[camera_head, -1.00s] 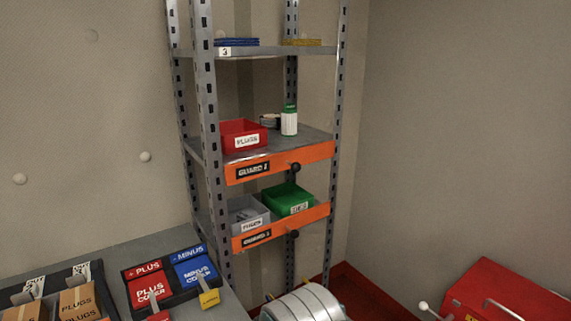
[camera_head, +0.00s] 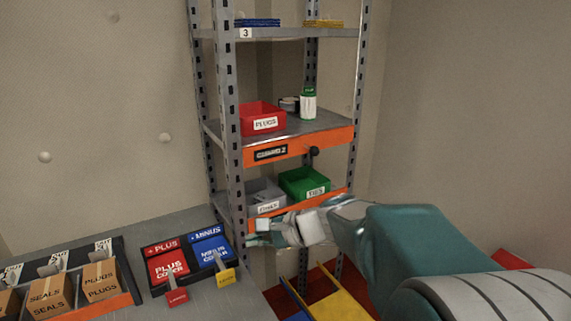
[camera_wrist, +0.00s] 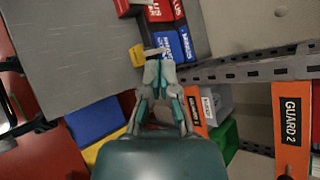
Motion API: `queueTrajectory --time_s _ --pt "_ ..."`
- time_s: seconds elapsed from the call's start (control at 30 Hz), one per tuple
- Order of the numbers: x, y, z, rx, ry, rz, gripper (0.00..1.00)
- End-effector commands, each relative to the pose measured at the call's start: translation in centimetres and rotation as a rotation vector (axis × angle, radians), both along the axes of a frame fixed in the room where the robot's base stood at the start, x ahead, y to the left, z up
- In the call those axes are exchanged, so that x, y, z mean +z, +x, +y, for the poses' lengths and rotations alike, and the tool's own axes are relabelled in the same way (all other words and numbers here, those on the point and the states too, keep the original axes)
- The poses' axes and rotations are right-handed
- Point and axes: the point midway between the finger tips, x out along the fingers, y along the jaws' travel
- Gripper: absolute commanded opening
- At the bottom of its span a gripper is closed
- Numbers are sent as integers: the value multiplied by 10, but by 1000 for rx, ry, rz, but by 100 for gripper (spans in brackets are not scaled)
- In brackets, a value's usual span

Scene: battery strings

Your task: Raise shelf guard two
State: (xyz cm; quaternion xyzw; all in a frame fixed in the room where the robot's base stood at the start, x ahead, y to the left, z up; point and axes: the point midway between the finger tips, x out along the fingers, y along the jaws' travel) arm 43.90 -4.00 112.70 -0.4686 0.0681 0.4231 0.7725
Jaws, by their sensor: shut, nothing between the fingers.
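Guard two (camera_head: 298,149) is an orange bar with a black label and a dark round knob (camera_head: 314,152), across the front of the middle shelf. It also shows at the right edge of the wrist view (camera_wrist: 292,125). The lower orange guard (camera_head: 265,207) is partly hidden behind my arm. My gripper (camera_head: 251,233) is shut and empty, below and left of guard two and in front of the lower shelf. In the wrist view my gripper (camera_wrist: 159,70) points toward the bench, apart from guard two.
A red plugs bin (camera_head: 262,118) and a green-capped bottle (camera_head: 308,104) stand behind guard two. Grey (camera_head: 264,193) and green (camera_head: 306,184) bins sit below. The grey bench (camera_head: 205,290) holds cover trays and boxes at left. A rack upright (camera_head: 232,130) stands close to my gripper.

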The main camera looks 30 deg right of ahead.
Motion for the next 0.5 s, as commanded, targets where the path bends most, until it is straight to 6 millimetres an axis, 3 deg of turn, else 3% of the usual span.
queueTrajectory --time_s 0.2,0.5 --pt "2 50 -76 -296 348 -7 0" --pt "-8 83 -213 -678 800 -101 0"
